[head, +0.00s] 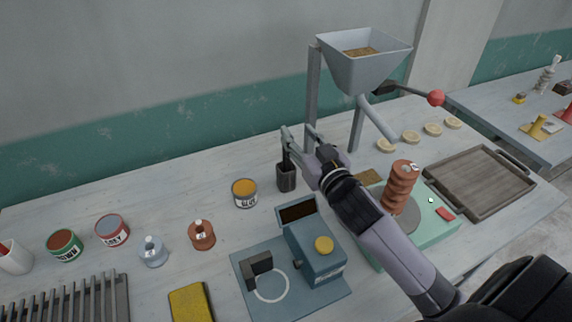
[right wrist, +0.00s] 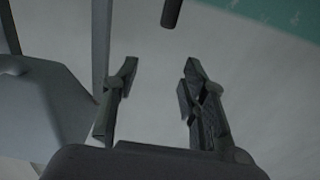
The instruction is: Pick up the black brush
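The black brush (head: 285,154) seems to stand upright in a dark cup (head: 286,180) on the pale bench in the head view; only a thin dark handle rises above the rim. My right gripper (head: 299,131) is open and empty, close above and beside the cup, its fingers overlapping the handle's upper part in the picture. In the right wrist view the open fingers (right wrist: 158,88) have a clear gap between them. A dark rod end, likely the brush handle (right wrist: 172,12), shows at the top edge, beyond the fingertips and apart from them. My left gripper is not in view.
A grey hopper on posts (head: 362,68) stands behind and right of the gripper. An orange-topped tin (head: 244,193) is left of the cup, a blue box device (head: 312,248) in front. A green machine with a brown stack (head: 399,188) and a wooden tray (head: 478,182) are right.

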